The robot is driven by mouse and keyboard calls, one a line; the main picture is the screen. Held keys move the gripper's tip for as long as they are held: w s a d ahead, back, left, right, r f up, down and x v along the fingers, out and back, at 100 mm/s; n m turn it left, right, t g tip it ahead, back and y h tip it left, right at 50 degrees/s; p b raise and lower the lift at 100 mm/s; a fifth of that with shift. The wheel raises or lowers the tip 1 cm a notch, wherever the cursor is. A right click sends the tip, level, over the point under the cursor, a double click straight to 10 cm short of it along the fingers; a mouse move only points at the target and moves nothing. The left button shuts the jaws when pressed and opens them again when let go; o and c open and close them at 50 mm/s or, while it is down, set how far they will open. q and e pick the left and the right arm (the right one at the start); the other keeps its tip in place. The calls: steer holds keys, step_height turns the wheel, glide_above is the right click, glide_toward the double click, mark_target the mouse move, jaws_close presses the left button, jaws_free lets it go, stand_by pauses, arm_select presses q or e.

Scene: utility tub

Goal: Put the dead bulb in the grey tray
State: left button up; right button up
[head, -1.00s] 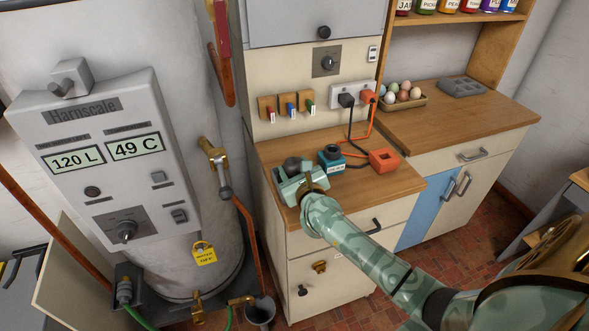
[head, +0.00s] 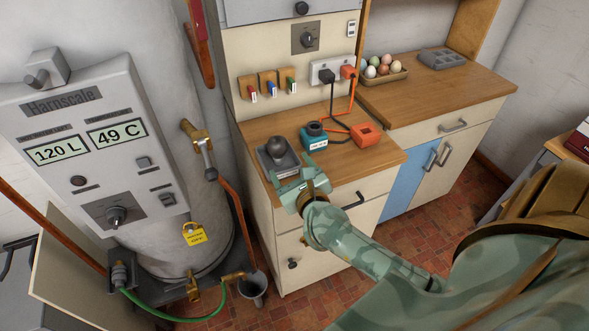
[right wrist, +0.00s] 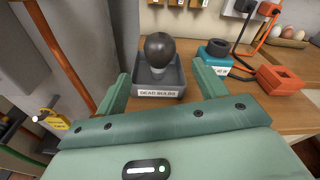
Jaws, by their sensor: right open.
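The dead bulb (head: 276,148) is a dark round globe with a pale base. It stands roughly upright in the grey tray (head: 288,170) at the left front of the wooden counter. In the right wrist view the bulb (right wrist: 160,48) rises above the tray, whose front label (right wrist: 158,93) reads "DEAD BULBS". My right gripper (head: 294,178) is open and empty, just in front of the tray and apart from the bulb. In the right wrist view its two fingers stand left and right of the tray, with nothing between them. My left gripper is not in view.
A teal socket block (head: 313,138) and an orange box (head: 366,135) with cords stand right of the tray. A boiler panel (head: 90,140) stands at the left. An egg basket (head: 384,73) and a grey mould (head: 441,59) sit on the rear counter.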

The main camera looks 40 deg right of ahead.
steer(key=shift+v, duration=0.8)
